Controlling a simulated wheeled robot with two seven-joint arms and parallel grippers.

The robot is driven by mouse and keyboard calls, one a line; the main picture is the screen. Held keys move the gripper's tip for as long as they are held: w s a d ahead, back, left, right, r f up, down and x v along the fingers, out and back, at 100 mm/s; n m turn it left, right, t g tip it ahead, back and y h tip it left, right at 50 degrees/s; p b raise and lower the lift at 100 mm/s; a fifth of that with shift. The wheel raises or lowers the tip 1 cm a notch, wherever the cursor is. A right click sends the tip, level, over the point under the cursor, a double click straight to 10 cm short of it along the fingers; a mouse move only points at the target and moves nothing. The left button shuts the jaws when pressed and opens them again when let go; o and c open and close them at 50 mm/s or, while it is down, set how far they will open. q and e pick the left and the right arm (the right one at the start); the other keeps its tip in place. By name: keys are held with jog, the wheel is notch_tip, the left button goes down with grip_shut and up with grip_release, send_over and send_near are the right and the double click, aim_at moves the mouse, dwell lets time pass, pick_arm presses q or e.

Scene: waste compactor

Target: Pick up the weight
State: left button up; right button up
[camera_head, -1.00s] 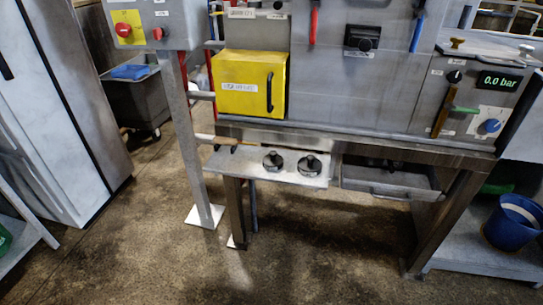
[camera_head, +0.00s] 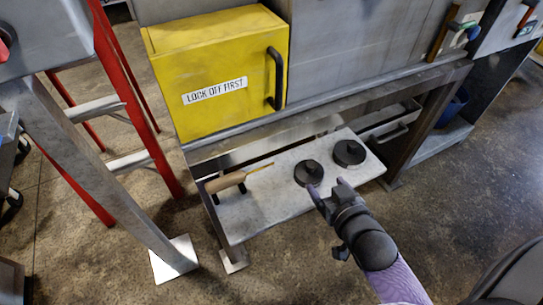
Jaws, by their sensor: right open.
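Two dark round weights with small knobs on top sit on a light grey shelf (camera_head: 262,207) below the yellow box. The left weight (camera_head: 308,172) is near the shelf's middle, and the right weight (camera_head: 349,153) is close to its right end. My right gripper (camera_head: 328,188) reaches in from the lower right. Its jaws are open and empty, with the fingertips at the front edge of the left weight in the picture. I cannot tell whether a finger touches it. My left gripper is not in view.
A wooden-handled tool (camera_head: 226,182) rests at the shelf's left end. The yellow box (camera_head: 220,75) marked "LOCK OFF FIRST" is above. A grey post (camera_head: 105,190) and red ladder (camera_head: 137,110) stand left. An open drawer (camera_head: 388,130) is behind the shelf on the right.

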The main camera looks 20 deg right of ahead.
aim_at(308, 162)
jog(key=shift+w+a+r, duration=0.25)
jog(key=shift+w+r, duration=0.1)
jog(key=shift+w, duration=0.15)
jog(key=b+x, duration=0.2)
jog(key=x, duration=0.2)
jog(key=shift+d+f+b, duration=0.1)
jog(key=shift+d+b, duration=0.1)
jog(key=shift+b, duration=0.15)
jog(key=b+x, duration=0.3)
jog(key=x, duration=0.1)
jog(key=shift+w+a+f, duration=0.1)
jog(key=shift+w+f, duration=0.1)
jog(key=shift+w, duration=0.2)
jog(key=shift+w+r, duration=0.1)
jog(key=shift+w, duration=0.15)
jog(key=shift+r, duration=0.15)
jog(key=c, duration=0.4)
grip_shut()
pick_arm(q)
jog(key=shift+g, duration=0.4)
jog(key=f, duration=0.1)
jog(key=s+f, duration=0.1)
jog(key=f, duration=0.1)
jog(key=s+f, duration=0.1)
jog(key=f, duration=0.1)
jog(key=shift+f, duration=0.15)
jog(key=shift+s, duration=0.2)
